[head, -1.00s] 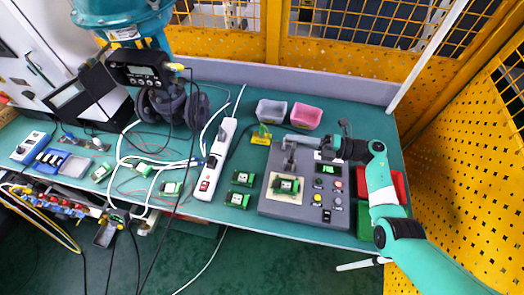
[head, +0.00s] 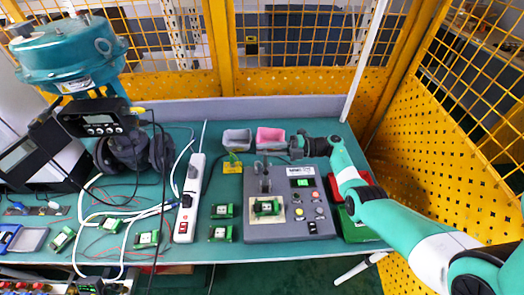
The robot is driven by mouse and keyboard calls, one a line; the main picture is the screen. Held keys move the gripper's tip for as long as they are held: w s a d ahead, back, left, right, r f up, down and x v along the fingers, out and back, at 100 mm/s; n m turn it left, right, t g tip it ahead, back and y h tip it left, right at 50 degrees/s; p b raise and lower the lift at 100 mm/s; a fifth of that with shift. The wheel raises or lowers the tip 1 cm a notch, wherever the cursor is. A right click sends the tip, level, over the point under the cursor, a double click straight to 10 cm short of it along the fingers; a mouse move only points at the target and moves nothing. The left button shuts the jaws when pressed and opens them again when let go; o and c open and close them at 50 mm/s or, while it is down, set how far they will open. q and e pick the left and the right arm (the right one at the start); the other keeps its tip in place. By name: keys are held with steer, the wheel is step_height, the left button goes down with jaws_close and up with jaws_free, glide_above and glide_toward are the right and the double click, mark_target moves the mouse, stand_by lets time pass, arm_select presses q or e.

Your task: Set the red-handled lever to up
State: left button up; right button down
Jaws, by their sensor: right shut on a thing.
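The grey control panel (head: 288,229) lies on the green bench top. The lever's grey bracket (head: 264,184) stands at the panel's upper left, and the lever arm points up, toward the back of the bench. My right gripper (head: 276,147) comes in from the right, behind the panel's back edge, and is shut at the lever's upper end. The red handle does not show; the gripper hides it. My left gripper is out of view.
A grey bin (head: 237,139) and a pink bin (head: 270,134) stand just behind the panel. A white power strip (head: 189,200) and green circuit boards (head: 221,211) lie to the left. Red and green boxes lie right of the panel, near the yellow mesh wall (head: 440,150).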

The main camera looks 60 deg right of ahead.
steer(key=shift+f, duration=0.1)
steer(key=c, duration=0.8)
jaws_free()
steer(key=shift+d, duration=0.15)
steer(key=b+v, duration=0.1)
steer(key=v, duration=1)
steer(key=shift+s, duration=0.3)
